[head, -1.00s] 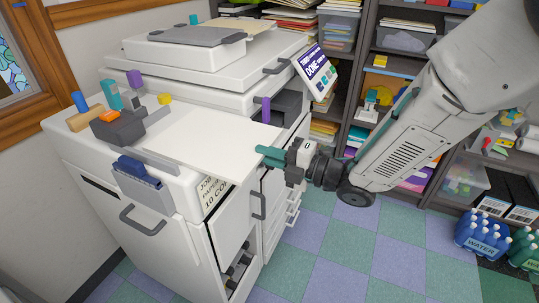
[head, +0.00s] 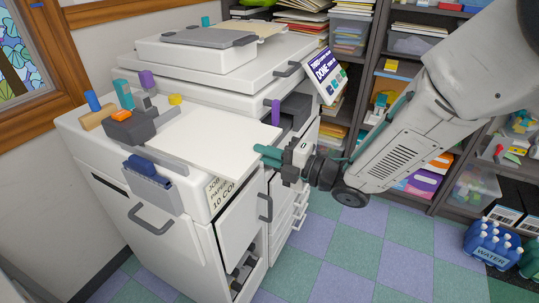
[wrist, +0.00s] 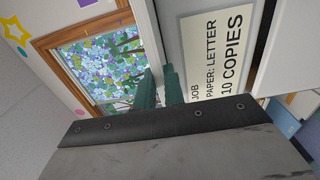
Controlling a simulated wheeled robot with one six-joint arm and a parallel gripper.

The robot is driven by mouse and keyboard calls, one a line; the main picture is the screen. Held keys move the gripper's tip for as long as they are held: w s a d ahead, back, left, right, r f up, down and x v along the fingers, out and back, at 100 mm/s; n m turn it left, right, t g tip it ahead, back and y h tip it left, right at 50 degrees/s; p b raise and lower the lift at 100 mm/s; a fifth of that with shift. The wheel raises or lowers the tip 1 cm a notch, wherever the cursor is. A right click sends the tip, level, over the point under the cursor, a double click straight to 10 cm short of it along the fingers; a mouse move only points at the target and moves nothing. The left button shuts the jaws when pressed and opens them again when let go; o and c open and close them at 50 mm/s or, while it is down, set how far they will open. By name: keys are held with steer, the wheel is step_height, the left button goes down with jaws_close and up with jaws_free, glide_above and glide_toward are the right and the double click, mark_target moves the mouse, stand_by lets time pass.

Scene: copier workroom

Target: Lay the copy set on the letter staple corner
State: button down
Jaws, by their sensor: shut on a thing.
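The copy set (head: 217,134) is a flat white stack of paper. It lies level over the top of the white finishing cabinet beside the copier. My gripper (head: 266,153) is shut on its right edge, with teal fingers that also show in the wrist view (wrist: 161,88). The left end of the set is beside a dark grey stapler with an orange top (head: 131,126) and a light grey guide bar. A blue-topped unit (head: 150,170) sits at the cabinet's front edge. I cannot tell which one is the letter corner, or whether the set touches the surface.
A job sign reading "PAPER: LETTER, 10 COPIES" (wrist: 222,60) is on the cabinet front. The copier (head: 230,60) stands behind, with a screen (head: 325,73) at its right. Small colored blocks stand at the cabinet's back left. Shelves and water bottles (head: 493,242) are at right.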

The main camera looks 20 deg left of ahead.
steer(key=shift+a, duration=0.75)
steer(key=c, duration=1.4)
jaws_free()
